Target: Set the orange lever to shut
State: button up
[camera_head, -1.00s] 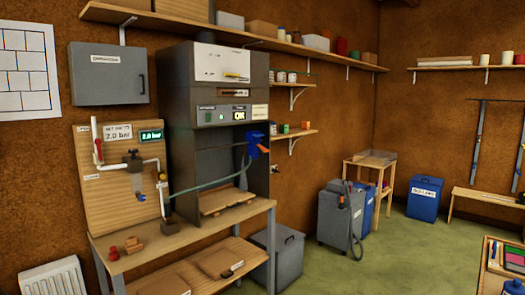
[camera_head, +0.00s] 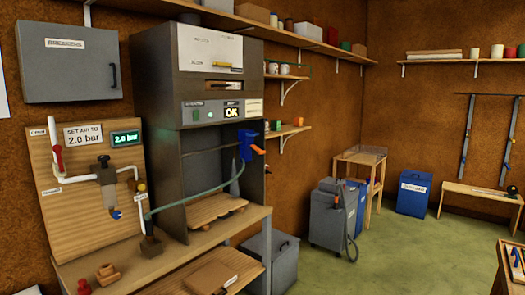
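A small orange lever-like part (camera_head: 258,150) sticks out to the right of a blue fitting (camera_head: 245,143) on the right side of the grey cabinet. Whether it is set open or shut cannot be told. On the wooden board at left, a red lever (camera_head: 57,158) stands upright on a white pipe (camera_head: 68,180). A label above it seems to read "OPEN" (camera_head: 38,132), and another small label (camera_head: 51,191) lies below it. My gripper is not in view.
The wooden bench (camera_head: 250,222) carries the board, the grey cabinet (camera_head: 160,80) and small red and brown blocks (camera_head: 106,275). A green hose (camera_head: 195,198) runs across the cabinet's front. A grey bin (camera_head: 283,262) stands beside the bench. Green floor (camera_head: 410,250) is clear at right.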

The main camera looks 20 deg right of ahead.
aim_at(260, 152)
jog(key=i, duration=1.3)
jog(key=u, duration=0.6)
